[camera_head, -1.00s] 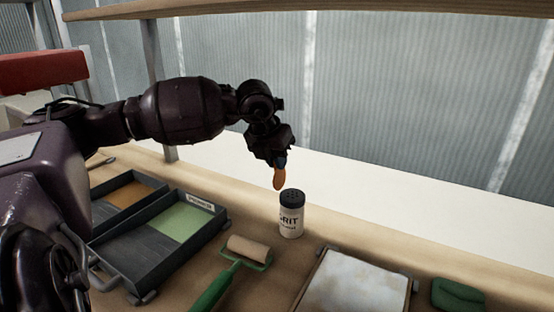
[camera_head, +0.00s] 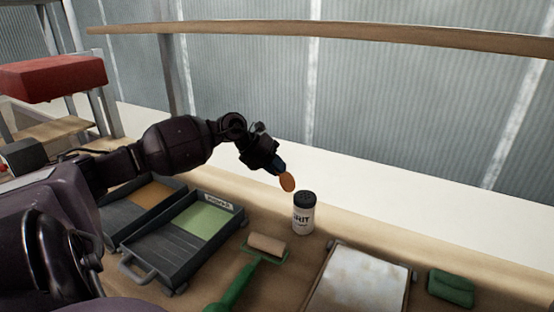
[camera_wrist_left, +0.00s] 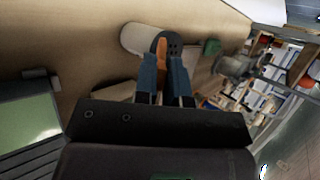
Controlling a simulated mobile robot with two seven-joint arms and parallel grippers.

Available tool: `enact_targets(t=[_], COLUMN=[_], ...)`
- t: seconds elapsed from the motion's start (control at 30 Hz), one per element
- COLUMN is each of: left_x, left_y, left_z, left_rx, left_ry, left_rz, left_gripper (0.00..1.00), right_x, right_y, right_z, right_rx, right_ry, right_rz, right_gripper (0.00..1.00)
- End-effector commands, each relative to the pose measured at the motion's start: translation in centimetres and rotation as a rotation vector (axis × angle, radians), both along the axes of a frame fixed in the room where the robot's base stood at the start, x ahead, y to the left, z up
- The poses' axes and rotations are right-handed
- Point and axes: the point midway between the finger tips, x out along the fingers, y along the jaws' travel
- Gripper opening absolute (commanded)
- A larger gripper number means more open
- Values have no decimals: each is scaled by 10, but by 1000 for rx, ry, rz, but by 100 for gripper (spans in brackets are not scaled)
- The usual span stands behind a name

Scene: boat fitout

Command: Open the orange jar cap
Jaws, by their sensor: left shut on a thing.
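My left gripper (camera_head: 281,171) is shut on an orange cap (camera_head: 288,183), a flat round disc. It holds the cap in the air, just above and left of a white grit shaker (camera_head: 303,218) in the head view. In the left wrist view, the blue fingers (camera_wrist_left: 167,72) grip the orange cap (camera_wrist_left: 161,50) seen nearly edge-on. The shaker's black perforated top shows behind them. I see no orange jar body. My right gripper is out of view.
Two paint trays, one with an orange patch (camera_head: 150,194) and one with green (camera_head: 205,220), lie at left. A green-handled roller (camera_head: 266,245), a pale-topped tray (camera_head: 358,281) and a green block (camera_head: 451,287) lie in front. A wooden rail (camera_head: 330,31) runs above.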

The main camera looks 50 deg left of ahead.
Motion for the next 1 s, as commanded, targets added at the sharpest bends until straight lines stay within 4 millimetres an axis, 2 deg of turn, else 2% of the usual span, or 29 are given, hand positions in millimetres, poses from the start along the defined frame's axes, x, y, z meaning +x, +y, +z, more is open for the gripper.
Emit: enact_targets(t=[0.17, 0.5, 1.0], left_x=[-3, -6, -8], left_y=[10, 20, 24], left_z=[-12, -35, -46], left_rx=[-166, -423, -584], left_ry=[-50, -130, -183], left_rz=[5, 2, -3], left_gripper=[0, 0, 0], right_x=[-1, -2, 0], right_y=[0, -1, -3], right_z=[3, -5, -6], right_rx=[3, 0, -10], right_ry=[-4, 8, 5], right_rz=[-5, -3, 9], right_gripper=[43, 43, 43])
